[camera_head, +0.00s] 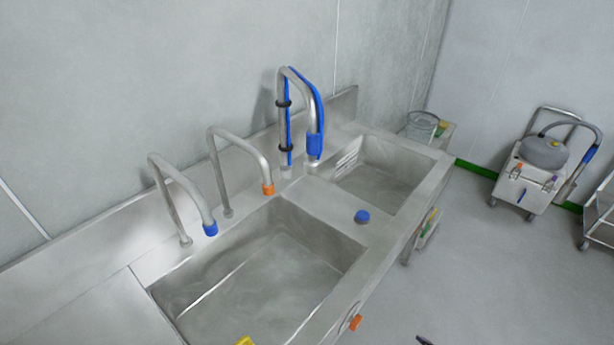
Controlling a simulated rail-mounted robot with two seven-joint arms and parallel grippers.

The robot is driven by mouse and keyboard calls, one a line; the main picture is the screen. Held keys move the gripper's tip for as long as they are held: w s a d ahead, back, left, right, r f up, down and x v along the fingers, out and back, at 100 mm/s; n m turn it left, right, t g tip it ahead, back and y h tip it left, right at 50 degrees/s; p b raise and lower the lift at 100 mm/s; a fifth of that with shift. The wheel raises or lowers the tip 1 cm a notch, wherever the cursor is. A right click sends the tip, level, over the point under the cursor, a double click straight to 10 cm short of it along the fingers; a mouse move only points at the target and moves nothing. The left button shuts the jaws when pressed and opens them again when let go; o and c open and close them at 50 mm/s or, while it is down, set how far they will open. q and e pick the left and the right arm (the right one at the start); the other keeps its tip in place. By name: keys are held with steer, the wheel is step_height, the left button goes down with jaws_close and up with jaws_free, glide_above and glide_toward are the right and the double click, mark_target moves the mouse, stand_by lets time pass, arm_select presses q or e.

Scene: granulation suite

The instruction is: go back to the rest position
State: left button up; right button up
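Neither gripper shows clearly in the head view. A small dark tip (425,341) pokes in at the bottom edge, right of the sink unit and over the floor. It may be part of my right gripper, but too little shows to tell whether that is open or shut. My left gripper is not in view.
A steel unit has a large front sink (270,280) and a smaller back sink (380,175). Two bent taps, blue-tipped (210,228) and orange-tipped (267,187), and a blue hose tap (314,145) rise behind. A wheeled vacuum (545,160) stands at right; floor between is clear.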

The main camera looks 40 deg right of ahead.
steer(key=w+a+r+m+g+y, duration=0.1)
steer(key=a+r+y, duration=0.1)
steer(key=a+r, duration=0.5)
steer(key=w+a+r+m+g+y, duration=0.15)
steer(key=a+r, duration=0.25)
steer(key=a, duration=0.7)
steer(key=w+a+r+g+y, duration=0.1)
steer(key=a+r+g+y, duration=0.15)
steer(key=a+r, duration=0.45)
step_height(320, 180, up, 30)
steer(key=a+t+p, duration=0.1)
steer(key=p, duration=3)
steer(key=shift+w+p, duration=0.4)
